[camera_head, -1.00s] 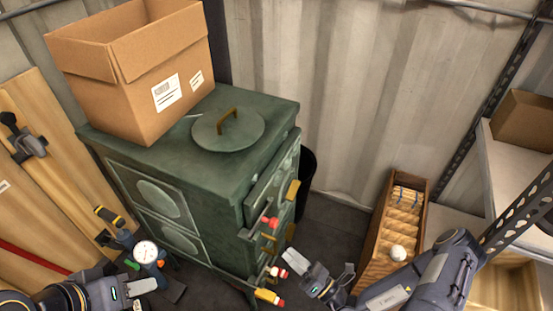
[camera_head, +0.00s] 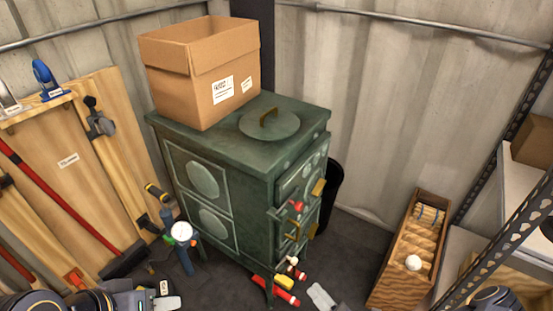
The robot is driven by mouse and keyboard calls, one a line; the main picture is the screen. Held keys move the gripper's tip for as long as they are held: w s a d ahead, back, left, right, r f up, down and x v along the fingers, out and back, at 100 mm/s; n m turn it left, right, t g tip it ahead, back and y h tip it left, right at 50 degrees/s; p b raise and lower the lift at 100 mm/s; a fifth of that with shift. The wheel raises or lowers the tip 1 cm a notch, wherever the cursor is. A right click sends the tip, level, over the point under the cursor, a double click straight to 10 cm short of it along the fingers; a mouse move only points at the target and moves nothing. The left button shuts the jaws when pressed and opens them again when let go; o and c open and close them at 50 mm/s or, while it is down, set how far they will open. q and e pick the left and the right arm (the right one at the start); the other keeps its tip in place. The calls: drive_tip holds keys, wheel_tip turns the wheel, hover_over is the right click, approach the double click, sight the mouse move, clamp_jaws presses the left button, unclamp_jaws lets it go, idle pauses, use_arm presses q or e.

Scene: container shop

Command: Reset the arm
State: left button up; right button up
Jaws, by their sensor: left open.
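My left gripper (camera_head: 167,294) is low at the bottom left edge, open and with nothing seen between its fingers. It is in front of the tools at the wooden boards and left of the green stove (camera_head: 230,185). Only the tip of my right gripper (camera_head: 325,299) shows at the bottom edge, right of the stove's foot. The rest of it is cut off, so its opening is unclear. A part of my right arm (camera_head: 495,298) shows at the bottom right.
An open cardboard box (camera_head: 195,75) stands on the stove beside a round lid (camera_head: 270,124). A wooden crate (camera_head: 388,270) stands right, near a metal shelf (camera_head: 468,250). Wooden boards (camera_head: 75,180) lean left. Red and yellow items (camera_head: 285,287) are by the stove's foot.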

drive_tip(key=s+d+r+n+g, duration=0.1)
drive_tip(key=s+r+n+g, duration=0.3)
drive_tip(key=r+n+g, duration=0.65)
drive_tip(key=s+d+r+n+g, duration=0.1)
drive_tip(key=s+r+n+g, duration=0.45)
drive_tip(key=n, duration=0.85)
drive_tip(key=s+d+r+n+t+h, duration=0.5)
drive_tip(key=d+r+n+h, duration=0.2)
drive_tip(key=r+n+h, duration=0.35)
use_arm(q)
wheel_tip(320, 180, up, 22)
drive_tip(key=p, duration=2.2)
drive_tip(key=shift+s, duration=0.2)
use_arm(e)
wheel_tip(320, 180, up, 22)
drive_tip(key=shift+d+n+y, duration=0.2)
drive_tip(key=shift+n+y, duration=0.1)
drive_tip(key=shift+y, duration=0.05)
